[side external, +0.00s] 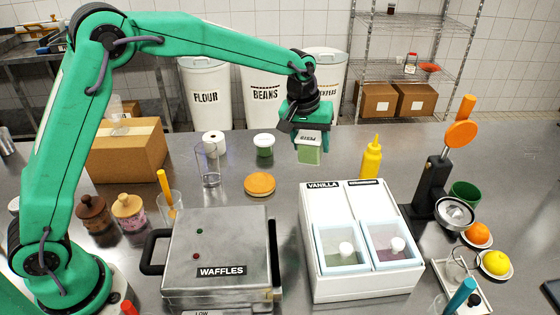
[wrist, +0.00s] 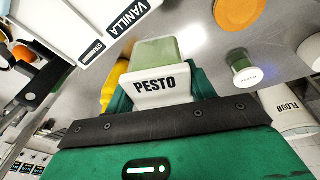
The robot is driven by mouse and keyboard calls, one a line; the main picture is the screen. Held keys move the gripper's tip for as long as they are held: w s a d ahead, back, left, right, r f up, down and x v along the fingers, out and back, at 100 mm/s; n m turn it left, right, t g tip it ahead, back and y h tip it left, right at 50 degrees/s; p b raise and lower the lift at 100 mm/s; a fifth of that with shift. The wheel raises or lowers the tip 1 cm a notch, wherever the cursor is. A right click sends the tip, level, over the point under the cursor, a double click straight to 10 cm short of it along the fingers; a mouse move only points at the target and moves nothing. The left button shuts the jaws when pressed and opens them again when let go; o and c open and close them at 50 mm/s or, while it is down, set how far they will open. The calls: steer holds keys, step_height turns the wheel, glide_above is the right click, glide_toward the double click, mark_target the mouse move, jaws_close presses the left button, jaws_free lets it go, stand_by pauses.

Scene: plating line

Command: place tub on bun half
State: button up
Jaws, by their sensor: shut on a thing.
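My gripper (side external: 311,134) is shut on a tub labelled PESTO (side external: 309,155), a squarish tub with a white band and a pale green body. It holds the tub up in the air over the steel counter. In the wrist view the tub (wrist: 157,84) sits between the green fingers (wrist: 158,92), its label facing the camera. The bun half (side external: 260,184) is a flat orange-brown disc lying on the counter, left of and nearer the camera than the tub in the side view. It also shows at the top of the wrist view (wrist: 237,12), apart from the tub.
A small green-and-white container (side external: 264,145) stands behind the bun half. A clear glass (side external: 208,165) stands to its left. The waffle iron (side external: 220,250) is in front, the white VANILLA box (side external: 360,285) to the right. A yellow squeeze bottle (side external: 371,158) stands behind that box.

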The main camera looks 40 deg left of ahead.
steer(key=s+a+m, duration=0.2)
steer(key=s, duration=0.9)
steer(key=shift+a+r, duration=0.2)
steer(key=shift+r, duration=0.25)
steer(key=shift+a+f, duration=0.1)
glide_toward(263, 177)
steer(key=shift+w+d+y, duration=0.25)
steer(key=shift+w+y, duration=0.05)
steer(key=shift+w, duration=0.2)
steer(key=shift+f, duration=0.1)
steer(key=shift+s+x, duration=0.2)
steer(key=shift+x, duration=0.75)
steer(key=shift+s+x, duration=0.25)
steer(key=shift+x, duration=0.7)
steer(key=shift+f, duration=0.25)
steer(key=o, duration=1.1)
